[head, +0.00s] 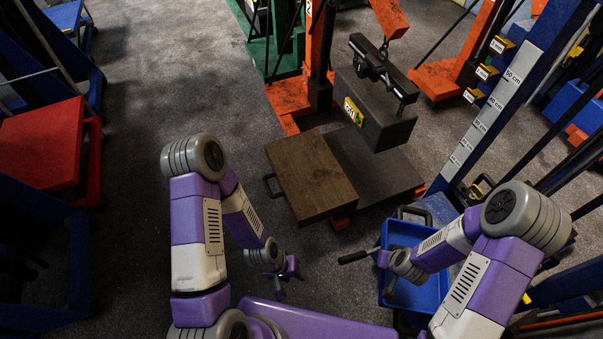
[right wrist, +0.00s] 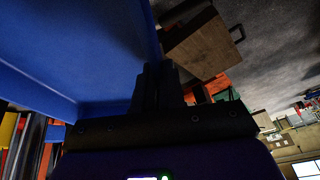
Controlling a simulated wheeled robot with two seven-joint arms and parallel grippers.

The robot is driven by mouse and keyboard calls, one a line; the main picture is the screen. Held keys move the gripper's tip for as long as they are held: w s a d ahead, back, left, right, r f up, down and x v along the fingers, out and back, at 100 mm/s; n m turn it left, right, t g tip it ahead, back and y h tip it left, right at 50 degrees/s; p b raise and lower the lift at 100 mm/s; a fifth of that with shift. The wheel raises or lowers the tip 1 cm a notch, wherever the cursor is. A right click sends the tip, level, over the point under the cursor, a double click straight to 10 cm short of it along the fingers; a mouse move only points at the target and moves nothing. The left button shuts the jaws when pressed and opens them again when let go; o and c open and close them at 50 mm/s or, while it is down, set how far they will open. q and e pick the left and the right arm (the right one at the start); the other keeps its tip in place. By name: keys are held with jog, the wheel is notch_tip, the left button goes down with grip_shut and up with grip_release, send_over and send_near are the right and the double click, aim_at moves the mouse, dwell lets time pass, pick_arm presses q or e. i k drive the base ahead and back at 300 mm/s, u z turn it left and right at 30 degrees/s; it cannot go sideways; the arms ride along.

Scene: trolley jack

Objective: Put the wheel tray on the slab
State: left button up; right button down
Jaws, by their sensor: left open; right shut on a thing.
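The blue tray (head: 429,290), which I take as the wheel tray, is at the lower right in the head view, with a black handle (head: 414,212) at its far end. Its blue wall (right wrist: 100,50) fills the upper left of the right wrist view. My right gripper (head: 378,259) is shut at the tray's left side, beside a black bar (head: 353,257); the contact is mostly hidden. A flat dark slab (head: 385,178) lies on the floor, beyond and left of the tray. My left gripper (head: 287,277) is open and empty, left of the tray and apart from it.
A brown block (head: 312,174) with a side handle lies beside the slab. A dark weight (head: 375,112) hangs above the slab from an orange crane (head: 320,60). A measuring post (head: 490,115) stands right. Bare floor (head: 150,100) lies left.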

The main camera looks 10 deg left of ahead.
aim_at(303, 168)
jog(key=u, duration=1.55)
jog(key=i, duration=4.75)
jog(key=z, duration=3.55)
jog(key=i, duration=0.65)
